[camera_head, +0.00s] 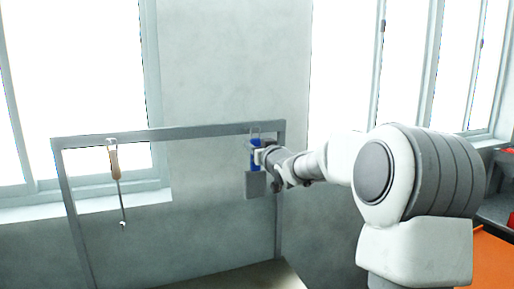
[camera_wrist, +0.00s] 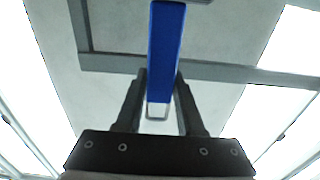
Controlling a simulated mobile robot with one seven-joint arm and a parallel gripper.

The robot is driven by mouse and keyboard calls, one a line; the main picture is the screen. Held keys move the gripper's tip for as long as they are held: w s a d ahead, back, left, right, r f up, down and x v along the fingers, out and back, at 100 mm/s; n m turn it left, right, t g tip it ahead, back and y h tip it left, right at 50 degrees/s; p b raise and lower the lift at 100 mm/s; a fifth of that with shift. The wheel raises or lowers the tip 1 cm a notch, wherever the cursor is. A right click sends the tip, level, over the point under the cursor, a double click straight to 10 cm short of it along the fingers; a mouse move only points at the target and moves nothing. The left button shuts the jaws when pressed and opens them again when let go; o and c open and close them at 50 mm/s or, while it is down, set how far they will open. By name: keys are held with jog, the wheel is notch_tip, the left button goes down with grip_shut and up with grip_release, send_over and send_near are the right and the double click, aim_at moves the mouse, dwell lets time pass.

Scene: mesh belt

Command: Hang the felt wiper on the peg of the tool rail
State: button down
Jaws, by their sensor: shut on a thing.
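The felt wiper has a blue handle (camera_head: 255,147), a grey block below it and a pale wire loop above it. It hangs upright in front of the right end of the tool rail (camera_head: 190,133). My gripper (camera_head: 262,154) is shut on the blue handle. In the wrist view the blue handle (camera_wrist: 166,45) lies between the two dark fingers of my gripper (camera_wrist: 160,80), with the wire loop (camera_wrist: 157,113) at its end. In the head view the loop overlaps the rail. I cannot make out the peg there, nor tell whether the loop is around it.
A tool with a wooden handle (camera_head: 115,163) and a thin shaft hangs from the rail's left part. The rail's frame stands before a grey wall (camera_head: 230,60) and windows. A pale surface (camera_head: 245,279) lies below. An orange surface (camera_head: 492,262) is at the right edge.

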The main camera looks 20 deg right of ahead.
jog(key=w+f, duration=0.1)
jog(key=w, duration=0.7)
jog(key=shift+f+p, duration=0.25)
jog(key=shift+p, duration=0.05)
dwell(0.5)
dwell(0.6)
jog(key=shift+c, duration=2.2)
grip_release()
